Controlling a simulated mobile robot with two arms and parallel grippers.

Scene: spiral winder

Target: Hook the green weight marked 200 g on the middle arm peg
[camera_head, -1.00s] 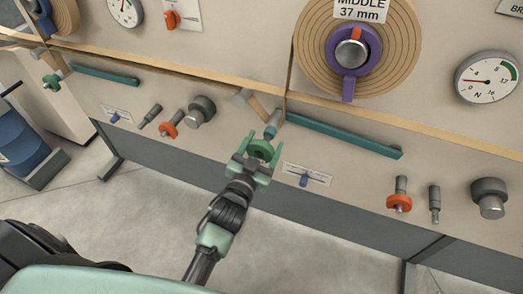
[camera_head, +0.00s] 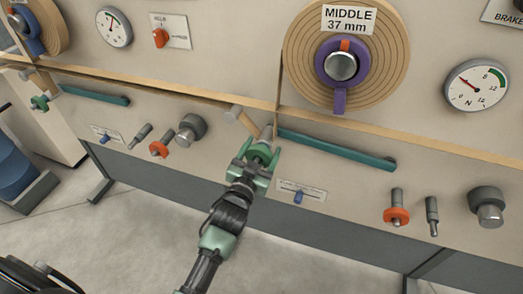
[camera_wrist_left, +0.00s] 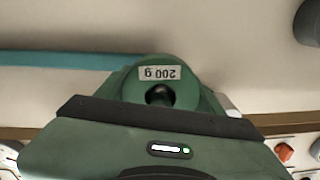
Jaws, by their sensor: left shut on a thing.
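The green weight (camera_head: 259,154) is held in my left gripper (camera_head: 261,158), which is shut on it. In the left wrist view the weight (camera_wrist_left: 180,95) shows its 200 g label upside down above a dark central hole. The grey middle arm peg (camera_head: 267,131) stands at the left end of the teal middle arm (camera_head: 335,147). The weight is right at the peg in the head view. I cannot tell whether the peg is through the hole. The middle arm also shows in the left wrist view (camera_wrist_left: 60,60). My right gripper is out of view.
A wooden roller (camera_head: 236,115) sticks out just left of the peg. A blue slider (camera_head: 298,197) is below right. Grey knobs and orange-ringed pegs flank the area, including an orange ring (camera_head: 396,216). Another green weight (camera_head: 40,102) is on the left arm.

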